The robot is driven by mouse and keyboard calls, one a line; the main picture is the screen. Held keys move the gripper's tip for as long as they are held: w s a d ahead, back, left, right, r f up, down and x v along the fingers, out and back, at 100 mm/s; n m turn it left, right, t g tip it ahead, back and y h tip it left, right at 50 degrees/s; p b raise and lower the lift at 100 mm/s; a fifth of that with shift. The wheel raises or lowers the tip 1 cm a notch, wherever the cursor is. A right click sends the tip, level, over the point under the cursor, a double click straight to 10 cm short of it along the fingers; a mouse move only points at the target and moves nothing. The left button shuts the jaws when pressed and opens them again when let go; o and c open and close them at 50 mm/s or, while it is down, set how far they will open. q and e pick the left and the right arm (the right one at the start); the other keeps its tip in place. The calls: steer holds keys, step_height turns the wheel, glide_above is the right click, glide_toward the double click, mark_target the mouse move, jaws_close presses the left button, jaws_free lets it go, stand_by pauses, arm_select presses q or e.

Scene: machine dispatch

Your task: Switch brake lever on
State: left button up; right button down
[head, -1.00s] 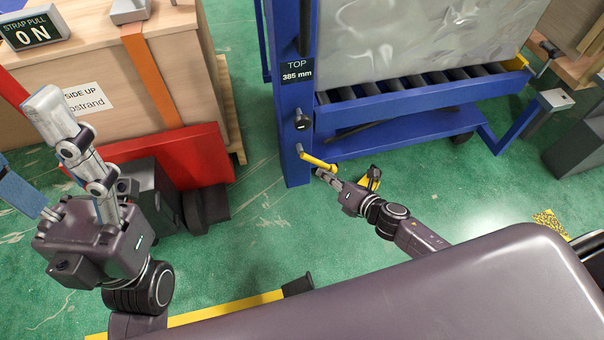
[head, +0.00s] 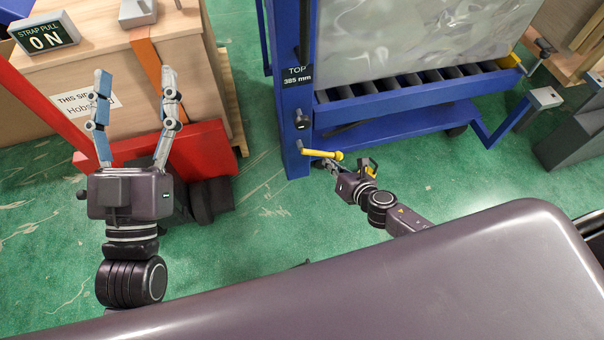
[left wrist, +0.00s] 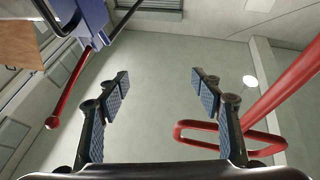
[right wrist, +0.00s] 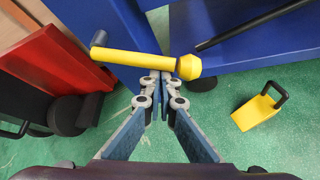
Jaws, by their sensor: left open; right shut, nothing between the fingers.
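The yellow brake lever (head: 322,153) sticks out from the foot of the blue rack's post, pointing right and nearly level. It also shows in the right wrist view (right wrist: 135,61), with its rounded knob at the right end. My right gripper (head: 318,161) is shut and empty, with its fingertips (right wrist: 160,79) just below the lever near the knob. I cannot tell whether they touch it. My left gripper (head: 134,85) is open and empty, raised with fingers apart in front of the wooden crate. In the left wrist view its fingers (left wrist: 159,84) are spread.
The blue rack (head: 395,97) with rollers carries a grey block (head: 410,40). A yellow wedge with a black handle (right wrist: 258,112) lies on the floor right of the lever. A crate (head: 180,50) and red metalwork (head: 205,150) stand left. Green floor between is clear.

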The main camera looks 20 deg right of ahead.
arm_select(q)
step_height(320, 180, down, 6)
steer(key=w+g+y, duration=0.1)
steer(key=w+g, duration=0.1)
steer(key=g, duration=0.1)
steer(key=shift+p, duration=0.4)
arm_select(e)
steer(key=shift+w+d+r, duration=0.15)
steer(key=shift+w+r, duration=0.05)
steer(key=shift+r, duration=0.2)
arm_select(q)
steer(key=shift+a+r, duration=0.1)
steer(key=shift+r, duration=0.05)
